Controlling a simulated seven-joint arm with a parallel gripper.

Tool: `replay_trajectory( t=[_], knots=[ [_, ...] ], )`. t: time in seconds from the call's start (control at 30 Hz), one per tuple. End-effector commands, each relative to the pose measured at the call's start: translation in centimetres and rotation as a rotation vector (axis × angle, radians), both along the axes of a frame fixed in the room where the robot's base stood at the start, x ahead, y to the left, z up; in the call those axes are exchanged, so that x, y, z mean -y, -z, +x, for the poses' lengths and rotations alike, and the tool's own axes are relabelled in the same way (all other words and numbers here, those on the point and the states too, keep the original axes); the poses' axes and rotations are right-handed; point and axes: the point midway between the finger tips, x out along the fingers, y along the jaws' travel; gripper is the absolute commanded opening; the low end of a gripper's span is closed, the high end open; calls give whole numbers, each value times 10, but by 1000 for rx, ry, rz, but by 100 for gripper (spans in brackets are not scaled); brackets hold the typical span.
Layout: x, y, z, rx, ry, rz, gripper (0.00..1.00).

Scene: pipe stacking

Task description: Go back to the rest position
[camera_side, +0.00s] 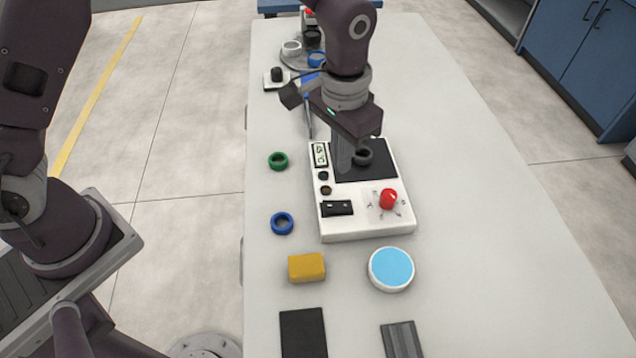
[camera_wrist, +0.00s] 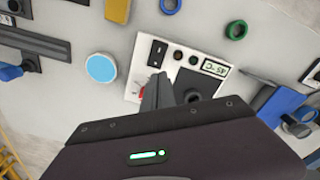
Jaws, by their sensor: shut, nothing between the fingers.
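My gripper (camera_side: 345,158) is over the dark plate of the white hot plate device (camera_side: 335,227), pointing down. Its fingers are together with nothing between them. In the wrist view the closed fingers (camera_wrist: 157,98) show over the device, near its red knob. A dark grey ring (camera_side: 365,156) sits on the dark plate beside the fingers, and it also shows in the wrist view (camera_wrist: 193,97). I cannot tell whether the fingers touch it. A green ring (camera_side: 278,161) and a blue ring (camera_side: 282,223) lie on the table to the left of the device.
A yellow block (camera_side: 306,267), a white dish with a light blue top (camera_side: 391,269), a black pad (camera_side: 303,333) and a grey ridged piece (camera_side: 401,340) lie at the front. Several items, including a white ring (camera_side: 291,48), stand at the back. The table's right side is clear.

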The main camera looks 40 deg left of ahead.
Motion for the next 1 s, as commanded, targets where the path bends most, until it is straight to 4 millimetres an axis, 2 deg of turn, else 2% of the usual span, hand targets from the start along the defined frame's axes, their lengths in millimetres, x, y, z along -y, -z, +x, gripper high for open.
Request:
replay_trajectory(
  t=[0.03, 0.1, 0.17, 0.2, 0.27, 0.3, 0.33, 0.4, 0.5, 0.6, 0.7, 1.0],
  knots=[
    [-15, -33, -3, 38, -21, -15, 0],
    [-44, -83, -20, 95, -54, -36, 0],
    [-71, -121, -43, 146, -85, -49, 0],
    [-87, -142, -61, 182, -104, -57, 0],
    [-110, -166, -92, 235, -131, -64, 0],
    [-123, -178, -114, 272, -151, -66, 0],
    [-132, -184, -130, 298, -163, -67, 0],
    [-148, -190, -166, 353, -193, -66, 0],
    [-161, -188, -203, 414, -222, -60, 0],
    [-166, -182, -224, 448, -239, -53, 0],
    [-168, -179, -231, 460, -243, -50, 0],
    [-168, -180, -231, 461, -242, -51, 0]
  ],
)
